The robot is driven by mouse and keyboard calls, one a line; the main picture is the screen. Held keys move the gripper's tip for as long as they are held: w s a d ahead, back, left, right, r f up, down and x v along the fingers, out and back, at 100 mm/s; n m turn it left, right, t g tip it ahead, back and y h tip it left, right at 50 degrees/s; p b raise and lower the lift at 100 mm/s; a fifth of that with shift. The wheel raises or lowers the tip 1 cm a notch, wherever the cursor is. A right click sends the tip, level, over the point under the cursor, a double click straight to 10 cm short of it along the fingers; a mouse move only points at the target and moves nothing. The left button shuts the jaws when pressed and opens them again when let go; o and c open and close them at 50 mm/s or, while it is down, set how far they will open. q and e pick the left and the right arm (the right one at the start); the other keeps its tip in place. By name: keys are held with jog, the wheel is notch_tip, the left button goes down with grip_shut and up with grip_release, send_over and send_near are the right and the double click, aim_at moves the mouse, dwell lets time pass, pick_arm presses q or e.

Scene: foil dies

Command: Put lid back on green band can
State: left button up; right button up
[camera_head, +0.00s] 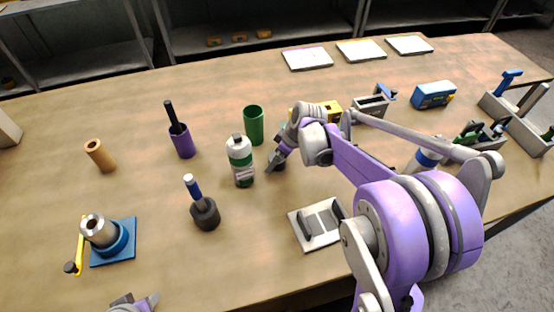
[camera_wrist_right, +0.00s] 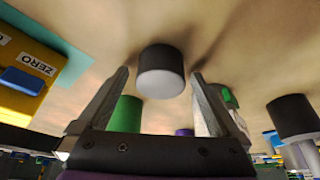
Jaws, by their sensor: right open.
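The green band can (camera_head: 240,165) stands upright near the middle of the table, white with a green band. It is partly hidden behind a finger in the right wrist view (camera_wrist_right: 212,112). A short dark cylinder with a pale end, which looks like the lid (camera_wrist_right: 161,72), is on the table between the fingertips of my right gripper (camera_wrist_right: 163,73), with gaps on both sides. My right gripper (camera_head: 277,163) is open, low over the table just right of the can. My left gripper (camera_head: 135,301) shows only partly at the bottom edge; its opening is unclear.
A green cup (camera_head: 253,125) stands behind the can, and a purple cup (camera_head: 183,142) to its left. A dark holder with a blue-handled tool (camera_head: 205,213) is in front left. A white tray (camera_head: 319,224) lies at front right. A yellow device (camera_head: 330,108) sits behind my right arm.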

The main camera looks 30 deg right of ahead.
jog(key=shift+f, duration=0.1)
jog(key=c, duration=1.3)
notch_tip(320, 180, up, 10)
jog(key=shift+r+p, duration=0.1)
jog(key=shift+p, duration=0.3)
